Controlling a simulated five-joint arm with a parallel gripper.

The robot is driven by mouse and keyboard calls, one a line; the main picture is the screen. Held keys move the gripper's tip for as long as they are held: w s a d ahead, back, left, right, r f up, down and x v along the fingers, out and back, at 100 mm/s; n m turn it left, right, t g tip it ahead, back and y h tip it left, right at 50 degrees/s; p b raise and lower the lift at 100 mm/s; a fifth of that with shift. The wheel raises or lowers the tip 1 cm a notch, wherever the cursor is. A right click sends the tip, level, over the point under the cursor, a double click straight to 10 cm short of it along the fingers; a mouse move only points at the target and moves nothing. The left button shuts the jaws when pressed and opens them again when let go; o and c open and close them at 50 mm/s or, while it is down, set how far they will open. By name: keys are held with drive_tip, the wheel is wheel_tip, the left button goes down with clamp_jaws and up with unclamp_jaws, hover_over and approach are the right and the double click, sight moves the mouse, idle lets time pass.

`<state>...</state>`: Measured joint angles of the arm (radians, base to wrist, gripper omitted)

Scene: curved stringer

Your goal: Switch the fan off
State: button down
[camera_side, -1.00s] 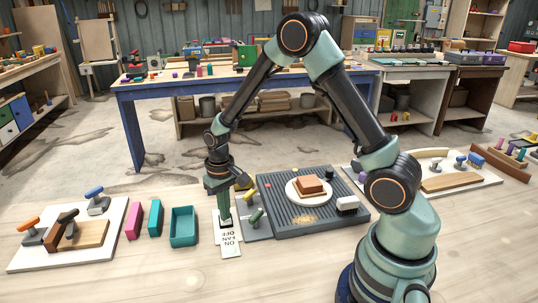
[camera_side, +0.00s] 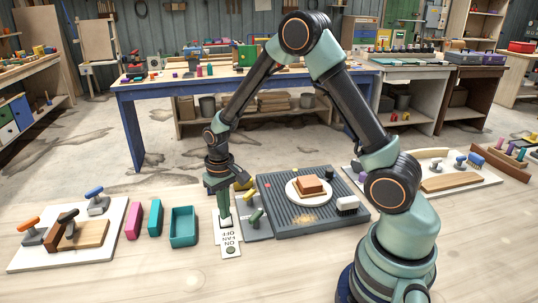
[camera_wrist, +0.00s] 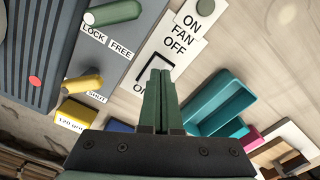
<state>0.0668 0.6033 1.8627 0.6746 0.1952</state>
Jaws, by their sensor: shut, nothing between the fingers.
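The white fan switch plate (camera_side: 238,252) lies on the table below my gripper (camera_side: 225,226). It carries the words ON, FAN and OFF, and a dark round spot (camera_side: 230,250) near its front end. In the wrist view, the plate (camera_wrist: 181,52) and the spot (camera_wrist: 205,7) show too. My gripper (camera_wrist: 160,72) is shut and empty, its tips pointing down over the framed switch (camera_wrist: 156,66). The fingers hide much of the switch, so its tilt and any contact cannot be told.
A grey panel with a green knob (camera_side: 256,216) and yellow knob (camera_side: 250,196) stands close right. Beyond is a ridged grey plate (camera_side: 285,227) with a white dish (camera_side: 293,198). A teal tray (camera_side: 183,240) lies left. The front table is clear.

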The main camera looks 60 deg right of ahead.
drive_tip(key=shift+r, duration=2.8)
drive_tip(key=shift+r, duration=0.1)
wheel_tip(320, 180, up, 9)
drive_tip(key=n+t, duration=0.1)
drive_tip(key=t, duration=0.1)
hover_over(226, 222)
drive_tip(key=s+a, duration=0.1)
drive_tip(key=s, duration=0.2)
drive_tip(key=s+a+r+n+t, duration=0.1)
drive_tip(key=s+r+n+t, duration=0.1)
drive_tip(key=s+r, duration=0.5)
drive_tip(key=shift+s+a+r+t, duration=0.25)
drive_tip(key=shift+s+t, duration=0.55)
drive_tip(key=shift+s, duration=0.5)
